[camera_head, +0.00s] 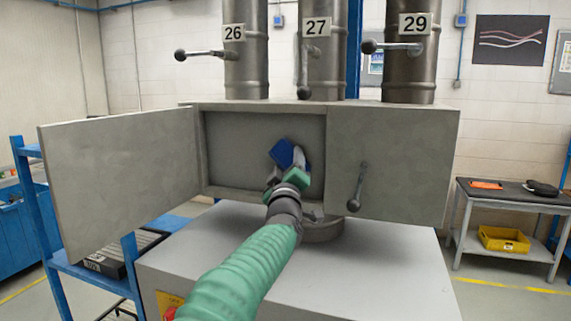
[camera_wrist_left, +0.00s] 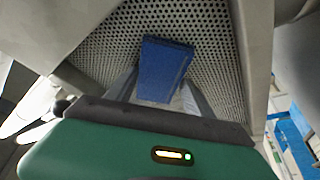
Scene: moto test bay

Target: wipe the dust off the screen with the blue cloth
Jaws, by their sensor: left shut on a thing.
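The screen (camera_head: 235,140) is a grey panel in the open left bay of a grey cabinet; in the left wrist view it is a perforated plate (camera_wrist_left: 105,47). My left gripper (camera_head: 290,160) reaches into that bay and is shut on the blue cloth (camera_head: 283,152). The cloth looks like a folded pad between the two fingers in the left wrist view (camera_wrist_left: 164,68). It is in front of the screen, right of its middle in the head view; I cannot tell whether it touches. Dust is not clearly distinguishable. My right gripper is not in view.
The left door (camera_head: 120,178) stands wide open; the right door (camera_head: 390,165) with its lever handle (camera_head: 357,188) is shut. Numbered pipes 26, 27 and 29 rise above. A grey bench top (camera_head: 390,270) lies below. A side table (camera_head: 510,197) with a yellow bin (camera_head: 503,239) stands right.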

